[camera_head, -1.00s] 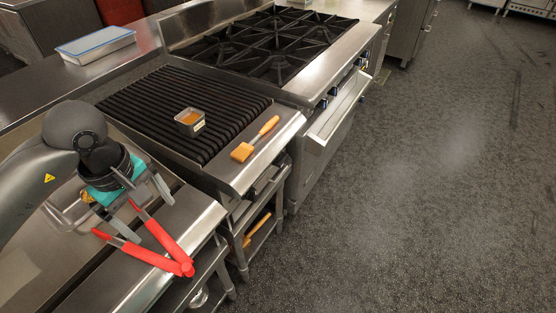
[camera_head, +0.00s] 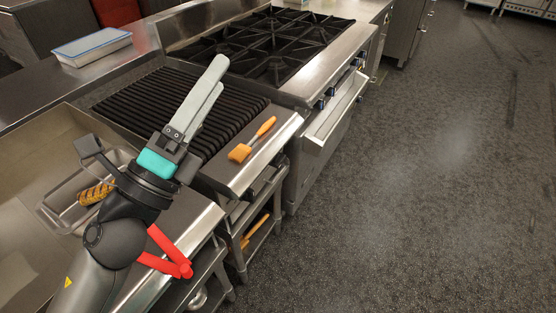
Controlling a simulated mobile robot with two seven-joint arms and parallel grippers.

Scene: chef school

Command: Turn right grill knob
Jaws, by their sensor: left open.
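The grill (camera_head: 125,100), with black ribbed grates, is at the left centre of the head view. Its steel front ledge (camera_head: 240,180) slopes toward the floor side. The grill's front face turns away from the camera, so I cannot make out its right knob. My left gripper (camera_head: 216,77) is over the grates. Its two pale fingers point up and to the right, seen nearly edge-on, open with nothing visible between them. My right gripper is not in view.
An orange brush (camera_head: 253,140) lies on the grill ledge. Red-handled tongs (camera_head: 168,250) lie below my left arm. A metal tray (camera_head: 62,215) holds a grilled item. A burner range (camera_head: 310,75) with dark knobs (camera_head: 320,103) stands beyond. The floor at right is clear.

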